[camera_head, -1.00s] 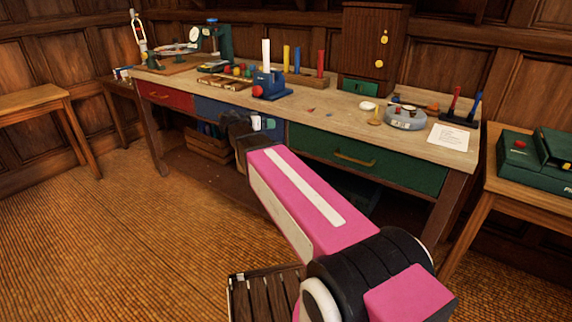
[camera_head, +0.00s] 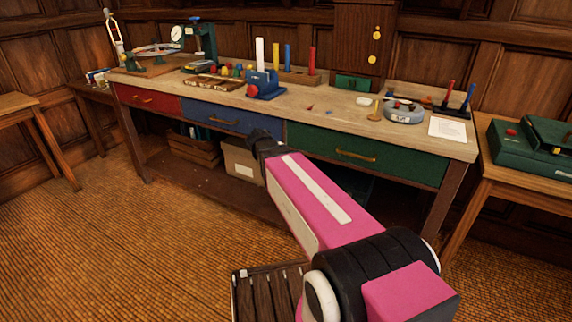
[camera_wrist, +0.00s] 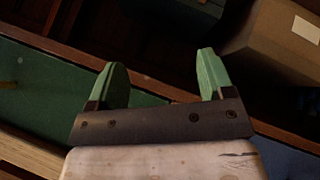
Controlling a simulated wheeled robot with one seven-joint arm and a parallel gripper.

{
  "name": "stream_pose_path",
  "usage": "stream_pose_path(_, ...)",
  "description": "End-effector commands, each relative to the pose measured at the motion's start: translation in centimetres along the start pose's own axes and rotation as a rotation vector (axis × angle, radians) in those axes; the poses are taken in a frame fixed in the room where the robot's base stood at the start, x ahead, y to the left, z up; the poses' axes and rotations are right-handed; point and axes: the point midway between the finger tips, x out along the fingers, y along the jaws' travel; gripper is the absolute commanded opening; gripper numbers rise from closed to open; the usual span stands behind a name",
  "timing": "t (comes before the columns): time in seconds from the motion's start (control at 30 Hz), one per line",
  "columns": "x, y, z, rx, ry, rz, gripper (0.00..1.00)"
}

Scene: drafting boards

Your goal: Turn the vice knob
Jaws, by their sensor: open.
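A blue vice (camera_head: 266,84) stands on the workbench top (camera_head: 325,101), left of the middle and close to the front edge. Its red knob (camera_head: 252,91) is on the side facing me. A white upright cylinder (camera_head: 260,52) shows just above the vice; I cannot tell whether the vice holds it. My gripper (camera_head: 259,135) is in front of the bench, below the vice and apart from it. In the wrist view my gripper (camera_wrist: 157,80) has its two green fingers wide apart with nothing between them. The vice is not in the wrist view.
Below the top are a red drawer (camera_head: 147,98), a blue drawer (camera_head: 222,119) and a green drawer (camera_head: 357,154). A cardboard box (camera_wrist: 270,42) sits on the lower shelf. A wooden rack with coloured cylinders (camera_head: 300,77) stands behind the vice. The floor at left is clear.

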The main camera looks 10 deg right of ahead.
Motion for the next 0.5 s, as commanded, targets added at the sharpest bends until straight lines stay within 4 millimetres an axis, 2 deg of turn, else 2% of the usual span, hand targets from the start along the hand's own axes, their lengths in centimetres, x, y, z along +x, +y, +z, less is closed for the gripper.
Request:
stream_pose_path(0.2, 0.7, 0.2, 1.7, -0.034, -0.047, -0.032, 0.75)
stream_pose_path(0.5, 0.8, 0.1, 1.9, -0.040, -0.054, -0.038, 0.75)
